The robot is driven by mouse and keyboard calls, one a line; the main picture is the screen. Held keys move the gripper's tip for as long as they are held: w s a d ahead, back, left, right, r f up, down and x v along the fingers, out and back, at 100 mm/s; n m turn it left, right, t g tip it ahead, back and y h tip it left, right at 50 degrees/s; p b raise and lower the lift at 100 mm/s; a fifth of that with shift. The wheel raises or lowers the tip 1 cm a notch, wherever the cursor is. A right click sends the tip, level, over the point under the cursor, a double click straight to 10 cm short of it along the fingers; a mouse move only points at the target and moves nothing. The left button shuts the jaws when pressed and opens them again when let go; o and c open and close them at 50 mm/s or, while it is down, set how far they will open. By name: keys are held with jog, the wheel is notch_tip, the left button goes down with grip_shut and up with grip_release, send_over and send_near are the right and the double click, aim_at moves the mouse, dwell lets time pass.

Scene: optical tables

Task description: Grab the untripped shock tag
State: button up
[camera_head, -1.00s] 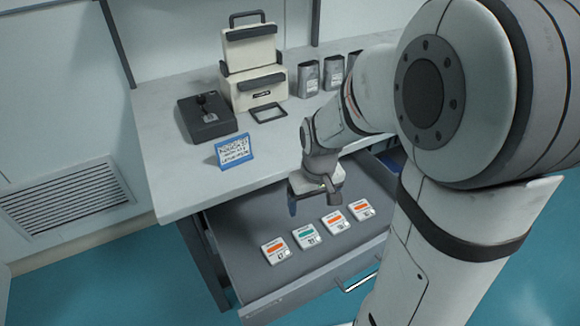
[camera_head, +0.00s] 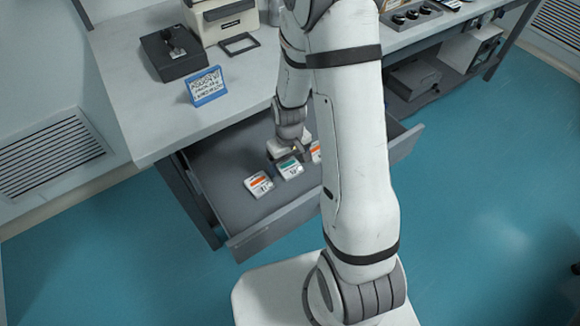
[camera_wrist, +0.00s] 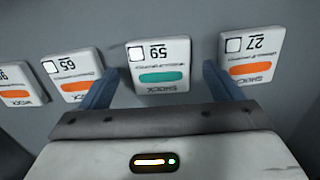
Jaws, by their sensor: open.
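In the wrist view a white shock tag with a green bar (camera_wrist: 164,78) lies between the two blue fingers of my open gripper (camera_wrist: 161,72). Its print is upside down and seems to read 59. Tags with orange bars lie beside it: one (camera_wrist: 250,70) marked 27 to the right, one (camera_wrist: 84,86) marked 65 and one (camera_wrist: 20,96) cut off at the left edge. In the head view my gripper (camera_head: 288,154) is just above the green-bar tag (camera_head: 290,167). The arm hides part of the row. Whether the fingers touch the tag, I cannot tell.
The tags lie in an open grey drawer (camera_head: 222,168) below a worktop (camera_head: 130,106). A blue-framed sign (camera_head: 207,87), a dark box with a knob (camera_head: 173,54) and a cream case (camera_head: 226,22) stand on the worktop.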

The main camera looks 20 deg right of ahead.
jog(key=shift+f, duration=0.4)
jog(key=shift+c, duration=0.2)
jog(key=c, duration=1)
